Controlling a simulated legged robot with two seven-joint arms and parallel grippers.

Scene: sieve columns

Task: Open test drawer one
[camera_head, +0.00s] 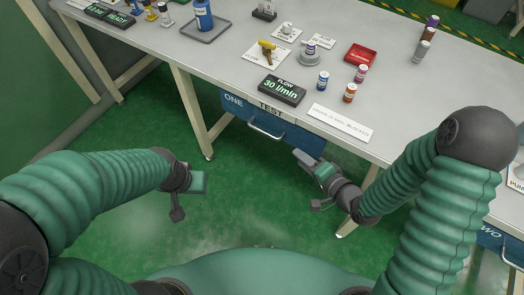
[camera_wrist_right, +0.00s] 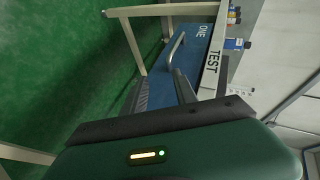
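The blue drawer labelled ONE and TEST (camera_head: 233,109) hangs under the table's front edge, and it looks shut. Its silver bar handle (camera_head: 266,132) faces me. My right gripper (camera_head: 303,157) is just right of and below the handle, apart from it. In the right wrist view the drawer (camera_wrist_right: 198,55) and its handle (camera_wrist_right: 176,50) lie ahead of the two dark fingers (camera_wrist_right: 165,88), which are spread with nothing between them. My left gripper (camera_head: 192,181) hangs over the floor at left, away from the drawer; its finger opening is unclear.
A second blue drawer marked TWO (camera_head: 497,243) is at lower right. Table legs (camera_head: 190,108) stand left of drawer one. The green floor before it is clear.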

